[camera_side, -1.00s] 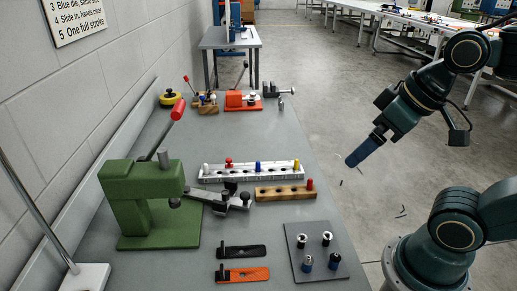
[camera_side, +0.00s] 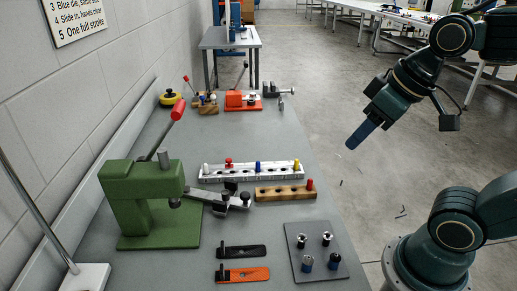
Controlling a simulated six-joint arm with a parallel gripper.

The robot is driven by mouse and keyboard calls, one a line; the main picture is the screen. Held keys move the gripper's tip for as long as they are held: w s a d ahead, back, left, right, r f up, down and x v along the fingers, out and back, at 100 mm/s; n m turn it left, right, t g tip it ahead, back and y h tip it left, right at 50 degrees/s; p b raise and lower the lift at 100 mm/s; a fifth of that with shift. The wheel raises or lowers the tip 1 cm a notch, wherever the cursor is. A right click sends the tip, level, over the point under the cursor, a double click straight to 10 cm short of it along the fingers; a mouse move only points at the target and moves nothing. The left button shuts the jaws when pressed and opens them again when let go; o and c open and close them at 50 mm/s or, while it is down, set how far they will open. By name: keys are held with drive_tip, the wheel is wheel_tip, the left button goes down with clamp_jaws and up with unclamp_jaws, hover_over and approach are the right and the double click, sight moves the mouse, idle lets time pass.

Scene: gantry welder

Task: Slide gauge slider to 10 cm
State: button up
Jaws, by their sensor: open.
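A grey metal bar (camera_side: 207,195) extends from the green press (camera_side: 150,205), with a dark knobbed block (camera_side: 228,193) across it. This block looks like the gauge slider, but it is small and no scale marks can be read, so its position in cm cannot be told. My gripper (camera_side: 353,143) is open and empty, in the air over the floor to the right of the bench. It is well apart from the bar and the block, and its blue fingers overlap in this view.
A white rack (camera_side: 285,177) with coloured pegs and a wooden block (camera_side: 272,194) with a red peg lie right of the bar. A dark plate (camera_side: 310,268) with several cylinders, a black tool (camera_side: 240,252) and an orange tool (camera_side: 243,275) lie in front. A red-handled lever (camera_side: 178,110) rises above the press.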

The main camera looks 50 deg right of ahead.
drive_tip(key=w+r+n+g, duration=0.1)
drive_tip(key=w+r, duration=0.3)
drive_tip(key=w, duration=0.6)
drive_tip(key=n+g, duration=0.4)
drive_tip(key=n, duration=0.1)
hover_over(229, 159)
wheel_tip(229, 159, down, 14)
drive_tip(key=shift+f, duration=0.15)
drive_tip(key=shift+f, duration=0.1)
drive_tip(key=shift+f, duration=6.8)
clamp_jaws()
